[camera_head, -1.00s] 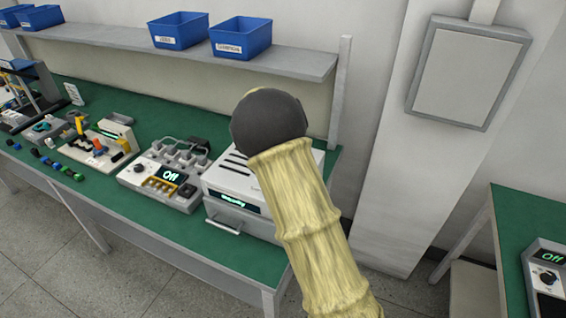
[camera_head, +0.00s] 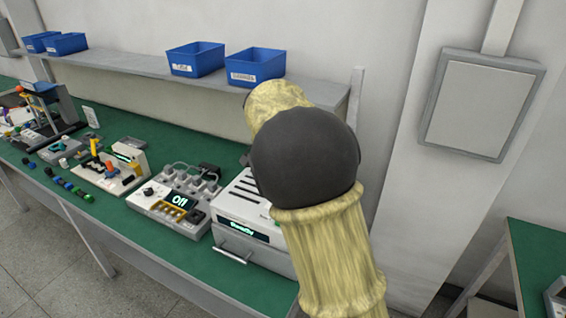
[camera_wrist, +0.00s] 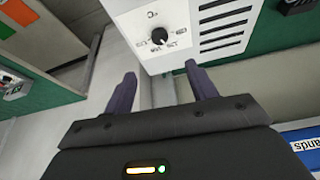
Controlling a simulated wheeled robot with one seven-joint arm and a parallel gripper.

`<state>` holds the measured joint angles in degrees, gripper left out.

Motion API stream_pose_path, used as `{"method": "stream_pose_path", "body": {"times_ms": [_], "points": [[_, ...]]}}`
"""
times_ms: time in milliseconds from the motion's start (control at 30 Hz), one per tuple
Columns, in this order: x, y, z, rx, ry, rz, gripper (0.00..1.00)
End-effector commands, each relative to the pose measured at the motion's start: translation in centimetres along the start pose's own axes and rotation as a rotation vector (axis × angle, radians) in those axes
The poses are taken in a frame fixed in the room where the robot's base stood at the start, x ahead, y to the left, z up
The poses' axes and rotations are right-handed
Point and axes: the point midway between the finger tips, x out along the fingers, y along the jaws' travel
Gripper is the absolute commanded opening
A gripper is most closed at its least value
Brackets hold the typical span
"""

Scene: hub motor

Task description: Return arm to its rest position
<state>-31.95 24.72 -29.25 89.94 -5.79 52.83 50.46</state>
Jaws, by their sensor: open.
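My arm (camera_head: 330,250), in a pale yellow sleeve with a dark rounded joint, rises from the bottom of the head view and bends away over the right part of the green bench. My gripper is hidden behind the arm in that view. In the wrist view my gripper (camera_wrist: 163,92) shows two dark purple fingers set well apart, with nothing between them. Beyond the fingertips is a white device with a black knob (camera_wrist: 160,38) and vent slots, apart from the fingers.
The green bench (camera_head: 150,255) carries a white slotted box (camera_head: 245,215), a control unit reading "Off" (camera_head: 177,203) and several small parts. A shelf (camera_head: 130,64) with blue bins (camera_head: 195,59) runs above. A wall panel (camera_head: 483,104) hangs right. Another green table (camera_head: 540,260) stands at the lower right.

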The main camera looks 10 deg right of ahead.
Motion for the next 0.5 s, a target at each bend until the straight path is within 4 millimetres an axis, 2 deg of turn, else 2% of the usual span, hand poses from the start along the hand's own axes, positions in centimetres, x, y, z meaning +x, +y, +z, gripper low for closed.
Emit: {"method": "stream_pose_path", "body": {"times_ms": [167, 500], "points": [[-1.25, 0.04, 0.02, 0.001, -0.001, 0.001, 0.57], [-1.17, 0.22, 0.06, -0.003, -0.004, 0.000, 0.57]]}}
